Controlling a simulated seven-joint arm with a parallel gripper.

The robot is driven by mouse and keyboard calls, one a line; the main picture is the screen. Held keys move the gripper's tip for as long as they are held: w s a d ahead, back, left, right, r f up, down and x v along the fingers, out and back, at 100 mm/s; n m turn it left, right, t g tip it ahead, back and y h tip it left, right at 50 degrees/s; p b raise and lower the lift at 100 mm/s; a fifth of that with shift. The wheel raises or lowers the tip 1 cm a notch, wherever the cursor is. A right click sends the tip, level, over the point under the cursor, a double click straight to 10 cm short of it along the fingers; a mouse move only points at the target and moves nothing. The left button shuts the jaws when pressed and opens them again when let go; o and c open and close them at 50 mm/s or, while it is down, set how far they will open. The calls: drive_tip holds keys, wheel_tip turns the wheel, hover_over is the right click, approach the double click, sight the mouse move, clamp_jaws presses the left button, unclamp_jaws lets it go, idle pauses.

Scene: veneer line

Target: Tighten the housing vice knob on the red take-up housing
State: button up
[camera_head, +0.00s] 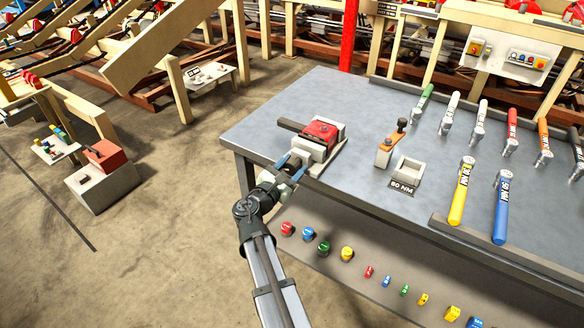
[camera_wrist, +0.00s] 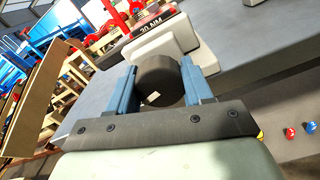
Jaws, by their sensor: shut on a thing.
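The red take-up housing (camera_head: 321,131) sits clamped in a pale vice (camera_head: 309,149) at the left end of the grey bench. In the wrist view, a label reading "30 NM" (camera_wrist: 146,27) shows beyond the pale vice jaw (camera_wrist: 160,45). The dark round vice knob (camera_wrist: 159,80) lies between the two blue fingers of my gripper (camera_wrist: 160,85). My gripper (camera_head: 290,166) reaches the vice from the bench's front left edge and is shut on the knob. In the head view the knob is hidden by my gripper.
Several coloured torque wrenches, including a yellow one (camera_head: 461,195) and a blue one (camera_head: 501,210), lie at right. Coloured knobs and small parts line the lower shelf (camera_head: 330,270).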

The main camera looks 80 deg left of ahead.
drive_tip(key=shift+f, duration=0.1)
drive_tip(key=o, duration=1)
drive_tip(key=shift+o, duration=0.2)
drive_tip(key=v, duration=1.4)
drive_tip(key=shift+w, duration=0.1)
